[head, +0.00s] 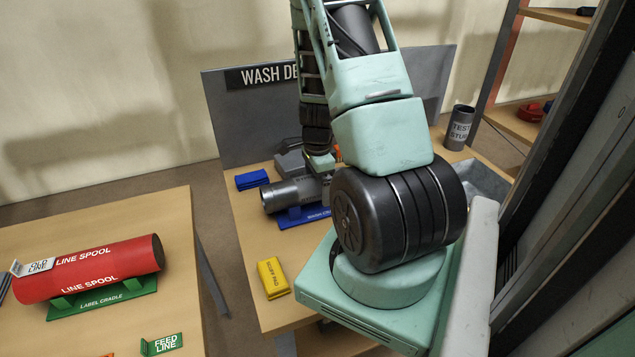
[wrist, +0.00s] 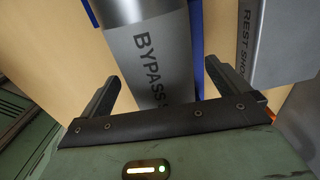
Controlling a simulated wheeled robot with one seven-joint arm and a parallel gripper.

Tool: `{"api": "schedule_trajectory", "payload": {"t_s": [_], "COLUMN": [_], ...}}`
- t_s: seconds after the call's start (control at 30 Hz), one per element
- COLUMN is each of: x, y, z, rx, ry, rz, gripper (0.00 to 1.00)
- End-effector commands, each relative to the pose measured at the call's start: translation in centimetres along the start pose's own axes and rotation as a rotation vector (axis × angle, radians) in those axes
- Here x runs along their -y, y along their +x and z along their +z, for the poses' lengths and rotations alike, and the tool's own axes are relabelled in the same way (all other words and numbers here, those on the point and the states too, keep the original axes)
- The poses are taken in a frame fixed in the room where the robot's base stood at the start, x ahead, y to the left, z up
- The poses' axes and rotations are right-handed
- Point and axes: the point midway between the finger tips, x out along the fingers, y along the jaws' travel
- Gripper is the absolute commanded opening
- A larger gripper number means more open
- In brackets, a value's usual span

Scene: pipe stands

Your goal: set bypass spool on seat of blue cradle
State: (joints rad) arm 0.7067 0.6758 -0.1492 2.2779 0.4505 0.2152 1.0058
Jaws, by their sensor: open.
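The bypass spool (head: 287,196) is a grey metal cylinder lying on its side, its open end facing left in the head view. It lies over the blue cradle (head: 291,222), whose label starts "WASH CR"; its right part is hidden behind my arm. In the wrist view the spool (wrist: 155,55), lettered "BYPASS S", runs between the fingers of my gripper (wrist: 160,78). The fingers are open, one on each side of it, with a gap at the left. Blue cradle edges (wrist: 208,45) show beside the spool. I cannot tell how fully the spool is seated.
A grey block marked "REST SHO" (wrist: 262,45) stands close to the right finger. A blue pad (head: 252,180) and yellow pad (head: 273,278) lie on the bench. A test stub (head: 459,128) stands at right. A red line spool (head: 90,268) rests on the left table.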

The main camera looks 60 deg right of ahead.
Motion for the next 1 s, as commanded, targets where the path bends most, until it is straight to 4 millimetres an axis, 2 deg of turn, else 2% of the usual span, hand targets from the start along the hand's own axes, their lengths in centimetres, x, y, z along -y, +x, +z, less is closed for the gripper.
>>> {"api": "schedule_trajectory", "payload": {"t_s": [0.17,1.0], "x": [0.0,0.0], "y": [-0.5,-5.3], "z": [0.0,0.0], "rx": [0.000,0.000], "ry": [0.000,0.000], "rz": [0.000,-0.001], "gripper": [1.00,1.00]}}
